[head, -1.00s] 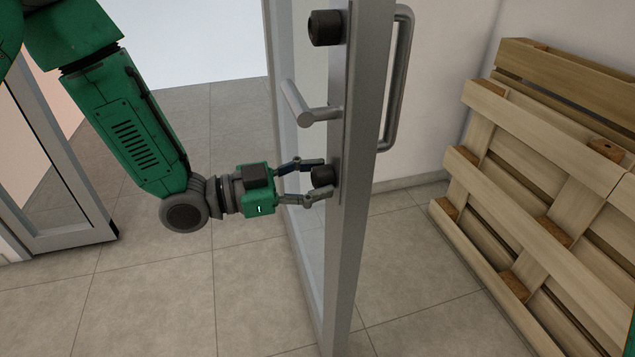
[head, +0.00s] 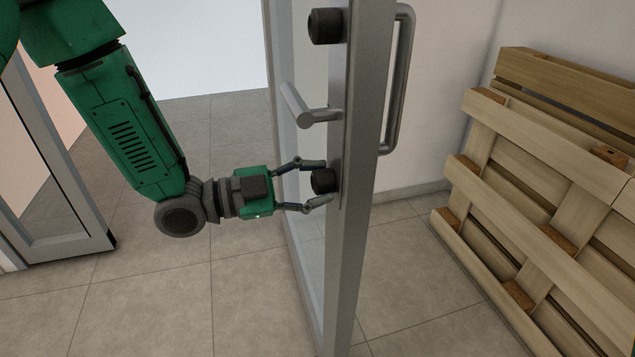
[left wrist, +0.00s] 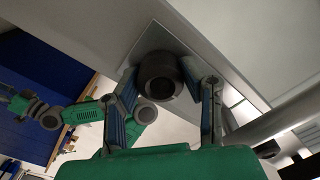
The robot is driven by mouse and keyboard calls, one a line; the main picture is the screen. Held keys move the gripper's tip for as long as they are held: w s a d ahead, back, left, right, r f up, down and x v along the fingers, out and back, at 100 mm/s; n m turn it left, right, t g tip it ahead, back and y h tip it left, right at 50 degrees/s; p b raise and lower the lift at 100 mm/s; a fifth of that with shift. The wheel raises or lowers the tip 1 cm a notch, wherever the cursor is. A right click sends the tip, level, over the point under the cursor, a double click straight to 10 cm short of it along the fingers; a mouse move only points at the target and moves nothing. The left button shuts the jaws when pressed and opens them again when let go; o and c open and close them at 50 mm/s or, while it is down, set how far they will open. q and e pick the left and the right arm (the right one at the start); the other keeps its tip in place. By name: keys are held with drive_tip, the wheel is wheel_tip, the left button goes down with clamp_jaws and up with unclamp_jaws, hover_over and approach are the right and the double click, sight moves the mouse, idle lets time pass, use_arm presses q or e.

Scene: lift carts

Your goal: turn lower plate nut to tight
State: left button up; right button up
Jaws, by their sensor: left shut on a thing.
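The lower plate nut (head: 324,181) is a dark round knob low on the plate (head: 341,120) of the grey door edge. My left gripper (head: 316,182) comes in from the left with one finger above the nut and one below, shut on it. In the left wrist view the nut (left wrist: 160,77) sits between the two fingers. An upper dark nut (head: 325,26) is at the top of the same plate. My right gripper does not show in the head view.
A lever handle (head: 308,108) sticks out above my left gripper. A long pull handle (head: 402,80) is on the door's other side. Wooden pallets (head: 545,190) lean at the wall on the right.

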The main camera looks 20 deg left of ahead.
use_arm(q)
drive_tip(key=o, duration=1.1)
drive_tip(key=shift+o, duration=0.2)
drive_tip(key=shift+a, duration=0.1)
drive_tip(key=v, duration=1.2)
drive_tip(key=shift+f, duration=0.15)
